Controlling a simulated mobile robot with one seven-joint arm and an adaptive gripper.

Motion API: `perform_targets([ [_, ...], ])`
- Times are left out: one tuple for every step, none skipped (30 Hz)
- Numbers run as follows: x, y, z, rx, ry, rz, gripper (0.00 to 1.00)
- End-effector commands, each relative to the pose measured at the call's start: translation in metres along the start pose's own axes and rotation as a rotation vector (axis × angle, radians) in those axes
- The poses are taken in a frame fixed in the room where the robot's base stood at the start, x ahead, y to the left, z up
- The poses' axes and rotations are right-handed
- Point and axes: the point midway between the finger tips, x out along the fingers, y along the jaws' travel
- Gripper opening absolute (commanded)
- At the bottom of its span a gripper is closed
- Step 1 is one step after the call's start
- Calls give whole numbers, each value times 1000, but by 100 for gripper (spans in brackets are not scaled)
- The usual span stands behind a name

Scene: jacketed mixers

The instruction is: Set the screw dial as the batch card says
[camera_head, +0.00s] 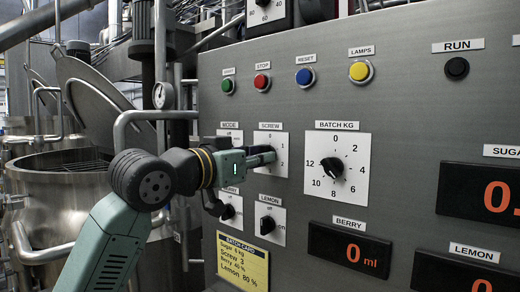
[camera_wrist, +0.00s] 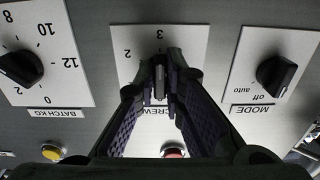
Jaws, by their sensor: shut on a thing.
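The screw dial is a black knob on a white plate (camera_head: 281,172) labelled SCREW on the grey panel. My gripper (camera_head: 268,155) is shut on its knob, and the arm reaches in from the left. In the wrist view, the plate (camera_wrist: 195,42) appears upside down, with the 3 above the fingertips (camera_wrist: 160,85) and the 2 to their upper left. The knob is mostly hidden between the fingers; I cannot tell which number its pointer marks. The yellow batch card (camera_head: 243,262) below reads Screw 3, along with sugar, berry and lemon lines.
The batch kg dial (camera_head: 335,168) is close on the right. The mode dial (camera_wrist: 278,72) and lemon dial (camera_head: 268,223) are also near. Green, red, blue and yellow buttons (camera_head: 360,71) line the panel above. A steel mixer (camera_head: 60,190) stands at the left.

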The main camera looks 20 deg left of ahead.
Motion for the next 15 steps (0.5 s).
perform_targets([
  [0,2,0,5,-1,3,0],
  [0,2,0,6,-1,3,0],
  [0,2,0,7,-1,3,0],
  [0,2,1,8,-1,3,0],
  [0,2,1,8,-1,3,0],
  [0,2,1,8,-1,3,0],
  [0,2,1,8,-1,3,0],
  [0,2,1,8,-1,3,0],
  [0,2,1,8,-1,3,0],
  [0,2,1,8,-1,3,0],
  [0,2,1,8,-1,3,0],
  [0,2,1,8,-1,3,11],
  [0,2,1,8,-1,3,13],
  [0,2,1,8,-1,3,15],
  [0,2,1,7,-1,3,18],
])
